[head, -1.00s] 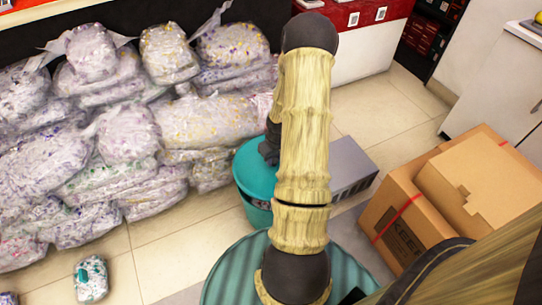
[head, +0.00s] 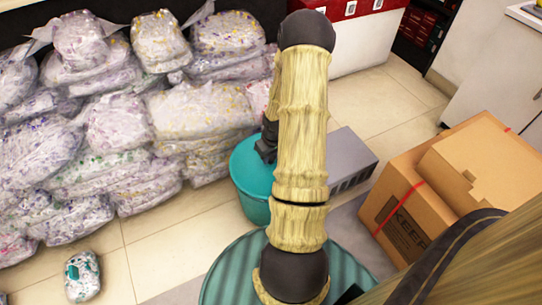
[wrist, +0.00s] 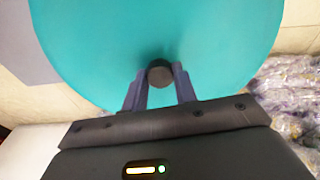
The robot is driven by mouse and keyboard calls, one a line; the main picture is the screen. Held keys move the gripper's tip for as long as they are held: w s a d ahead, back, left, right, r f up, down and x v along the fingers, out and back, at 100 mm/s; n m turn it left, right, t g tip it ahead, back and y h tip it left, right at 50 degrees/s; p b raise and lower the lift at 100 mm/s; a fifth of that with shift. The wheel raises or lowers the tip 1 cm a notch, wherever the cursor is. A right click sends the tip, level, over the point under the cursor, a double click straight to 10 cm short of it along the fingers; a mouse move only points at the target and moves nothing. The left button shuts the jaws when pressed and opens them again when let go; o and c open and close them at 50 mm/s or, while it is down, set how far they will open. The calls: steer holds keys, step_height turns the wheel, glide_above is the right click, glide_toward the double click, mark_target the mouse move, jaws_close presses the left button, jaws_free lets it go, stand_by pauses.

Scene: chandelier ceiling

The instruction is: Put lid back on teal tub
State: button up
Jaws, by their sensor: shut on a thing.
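The teal tub (head: 256,211) stands on the floor just behind my arm in the head view. A round teal lid (head: 246,172) is at its top; I cannot tell whether it rests on the rim or hangs just above it. In the wrist view the lid (wrist: 90,50) fills much of the picture as a flat teal disc with a dark round knob (wrist: 159,73) in its middle. My gripper (wrist: 160,78) is shut on this knob. In the head view my gripper (head: 266,146) is partly hidden by my arm. The lid hides the tub in the wrist view.
Stacked plastic bags (head: 120,125) fill the left side, with one loose bag (head: 83,276) on the floor. A grey box (head: 345,160) stands right of the tub, and cardboard boxes (head: 425,205) stand farther right. Tiled floor is bare left of the tub.

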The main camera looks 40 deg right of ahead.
steer(key=shift+f+b, duration=0.35)
steer(key=shift+f, duration=0.6)
steer(key=shift+p, duration=0.6)
stand_by(0.6)
steer(key=shift+f+p, duration=0.15)
steer(key=shift+p, duration=0.3)
stand_by(1.5)
steer(key=o, duration=1.6)
steer(key=shift+r+p, duration=3.55)
steer(key=shift+p, duration=0.2)
